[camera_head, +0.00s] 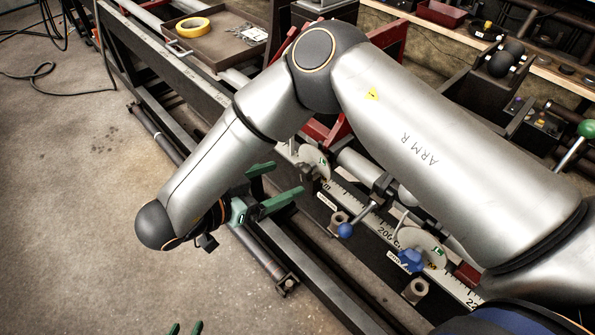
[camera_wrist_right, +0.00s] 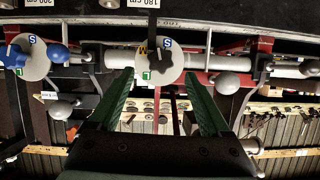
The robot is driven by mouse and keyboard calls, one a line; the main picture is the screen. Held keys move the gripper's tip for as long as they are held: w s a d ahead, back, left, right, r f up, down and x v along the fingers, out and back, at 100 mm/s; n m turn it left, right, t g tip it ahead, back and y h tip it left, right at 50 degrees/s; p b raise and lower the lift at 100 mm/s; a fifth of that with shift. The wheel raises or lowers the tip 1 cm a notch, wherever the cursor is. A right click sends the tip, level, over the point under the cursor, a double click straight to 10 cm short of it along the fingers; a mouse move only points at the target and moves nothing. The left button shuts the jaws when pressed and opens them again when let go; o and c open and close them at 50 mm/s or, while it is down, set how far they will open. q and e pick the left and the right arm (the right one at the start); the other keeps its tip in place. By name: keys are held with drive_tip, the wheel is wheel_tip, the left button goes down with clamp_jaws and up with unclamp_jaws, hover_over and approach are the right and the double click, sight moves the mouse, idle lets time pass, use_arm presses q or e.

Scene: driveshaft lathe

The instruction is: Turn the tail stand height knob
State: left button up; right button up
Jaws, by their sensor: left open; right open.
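Two white dials marked S, M and L show on the machine. One dial (camera_wrist_right: 171,73) has a dark knob (camera_wrist_right: 163,48) and lies ahead of my right gripper, between its fingers in the right wrist view; it is also in the head view (camera_head: 311,165). The other has a blue knob (camera_head: 410,260), also at the left of the wrist view (camera_wrist_right: 14,56). Which one is the tail stand height knob, I cannot tell. My right gripper (camera_head: 288,178) is open and empty, apart from the dark knob. My left gripper (camera_head: 185,327) is open; only its green tips show at the bottom edge.
A ball-ended blue lever (camera_head: 345,231) stands between the dials. A measuring scale (camera_head: 370,222) runs along the rail. My right arm hides part of the machine. A tray (camera_head: 215,42) with yellow tape lies at the back. The floor at left is mostly clear.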

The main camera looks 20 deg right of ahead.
sight(301, 172)
drive_tip(key=shift+x, duration=2.75)
clamp_jaws()
